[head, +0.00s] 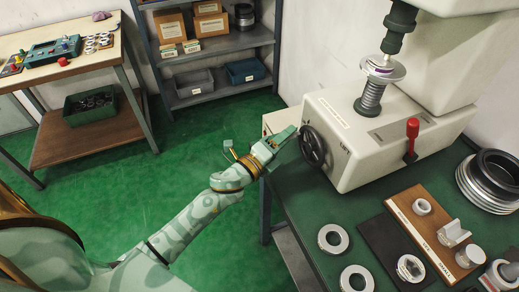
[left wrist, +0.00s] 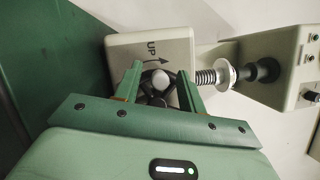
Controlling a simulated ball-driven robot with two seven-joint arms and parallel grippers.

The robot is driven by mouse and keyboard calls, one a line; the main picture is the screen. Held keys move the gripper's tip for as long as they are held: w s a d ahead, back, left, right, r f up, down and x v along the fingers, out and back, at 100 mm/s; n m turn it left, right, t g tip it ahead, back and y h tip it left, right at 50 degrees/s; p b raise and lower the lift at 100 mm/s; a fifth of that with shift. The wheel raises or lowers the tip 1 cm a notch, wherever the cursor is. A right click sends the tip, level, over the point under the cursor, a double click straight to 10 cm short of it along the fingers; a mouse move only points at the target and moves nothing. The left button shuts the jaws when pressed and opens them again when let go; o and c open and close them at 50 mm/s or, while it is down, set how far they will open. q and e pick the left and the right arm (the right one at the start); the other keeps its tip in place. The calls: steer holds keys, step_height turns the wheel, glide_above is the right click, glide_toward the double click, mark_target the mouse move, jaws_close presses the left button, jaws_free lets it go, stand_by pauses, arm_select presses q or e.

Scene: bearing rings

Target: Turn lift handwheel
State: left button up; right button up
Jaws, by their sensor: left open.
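The lift handwheel (head: 312,146) is a black spoked wheel on the left face of the white press machine (head: 350,150). In the left wrist view the handwheel (left wrist: 152,92) shows between the fingers, with a pale round hub and an "UP" arrow marking above it. My left gripper (head: 286,136) is at the left side of the wheel in the head view, its fingers pointing towards it. In the left wrist view my left gripper (left wrist: 160,84) is open, with one finger on each side of the hub. Whether the fingers touch the wheel cannot be told. My right gripper is not in view.
A red-knobbed lever (head: 412,135) and a spring-wrapped spindle (head: 371,95) are on the machine. The green bench (head: 300,205) holds bearing rings (head: 333,239) and a wooden parts board (head: 425,230). Shelves and a side table stand behind, with open green floor at left.

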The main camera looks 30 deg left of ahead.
arm_select(q)
steer(key=v, duration=1.3)
steer(key=shift+s+a, duration=0.15)
steer(key=shift+s, duration=0.2)
steer(key=shift+f, duration=0.1)
steer(key=s+a+f+n+g+y, duration=0.1)
steer(key=s+f+n+g+y, duration=0.3)
steer(key=f, duration=0.7)
steer(key=s+a+f+n+g+h, duration=0.1)
steer(key=s+a+f+n+g, duration=0.1)
steer(key=s+f+n, duration=0.6)
steer(key=s+a+f+n+g+y, duration=0.1)
steer(key=s+f+n+g+y, duration=0.2)
steer(key=f, duration=1)
steer(key=s+d+f+n+g, duration=0.1)
steer(key=s+f+n+g, duration=0.2)
steer(key=s, duration=1.1)
steer(key=s+d+f+n+g, duration=0.1)
steer(key=s+f+n+g, duration=0.2)
steer(key=s+f+g, duration=0.3)
steer(key=s+f+p, duration=0.1)
steer(key=s+f, duration=0.2)
steer(key=s, duration=0.4)
steer(key=shift+s+f+h, duration=0.2)
steer(key=shift+s+h, duration=0.15)
steer(key=shift+h, duration=0.05)
